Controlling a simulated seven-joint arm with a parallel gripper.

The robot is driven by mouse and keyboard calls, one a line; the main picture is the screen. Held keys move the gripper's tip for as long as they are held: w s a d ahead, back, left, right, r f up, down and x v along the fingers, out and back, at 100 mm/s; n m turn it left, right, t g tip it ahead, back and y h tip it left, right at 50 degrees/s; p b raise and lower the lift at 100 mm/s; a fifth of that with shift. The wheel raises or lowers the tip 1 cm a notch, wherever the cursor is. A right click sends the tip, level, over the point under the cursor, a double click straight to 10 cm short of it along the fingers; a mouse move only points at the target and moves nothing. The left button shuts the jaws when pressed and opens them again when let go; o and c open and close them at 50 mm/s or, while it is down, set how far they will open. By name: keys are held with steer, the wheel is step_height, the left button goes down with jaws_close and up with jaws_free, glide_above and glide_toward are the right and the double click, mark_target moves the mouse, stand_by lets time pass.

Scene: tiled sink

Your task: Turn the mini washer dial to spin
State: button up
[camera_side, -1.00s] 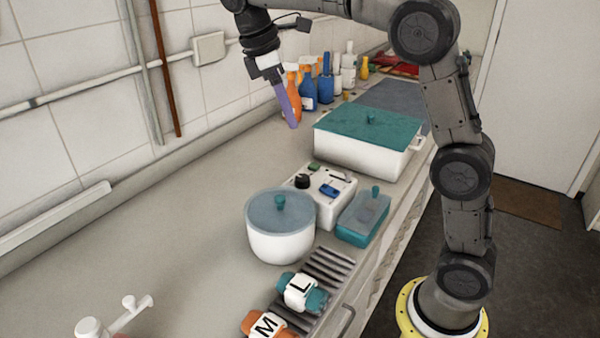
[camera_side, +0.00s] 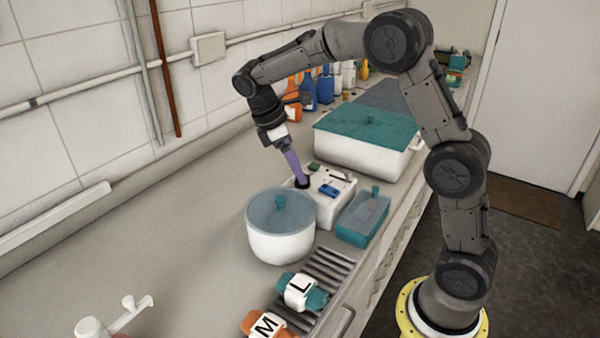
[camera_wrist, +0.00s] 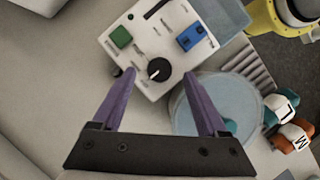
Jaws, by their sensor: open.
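The mini washer is a small white control box (camera_side: 330,203) on the counter, also seen in the wrist view (camera_wrist: 135,38). Its round black dial (camera_wrist: 159,69) with a white pointer line shows between my fingertips in the wrist view. In the side view the dial (camera_side: 302,184) is partly hidden by my purple fingers. The box also has a green button (camera_wrist: 121,37) and a blue switch (camera_wrist: 191,37). My gripper (camera_wrist: 162,72) is open, its two purple fingers on either side of the dial. I cannot tell whether they touch it.
A white pot with a blue-grey lid (camera_side: 281,225) stands close in front of the box. A teal container (camera_side: 363,218) sits to its right. A large white tub with a teal lid (camera_side: 366,145) is behind.

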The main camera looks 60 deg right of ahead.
steer(key=shift+x, duration=1.3)
steer(key=shift+c, duration=0.3)
jaws_close()
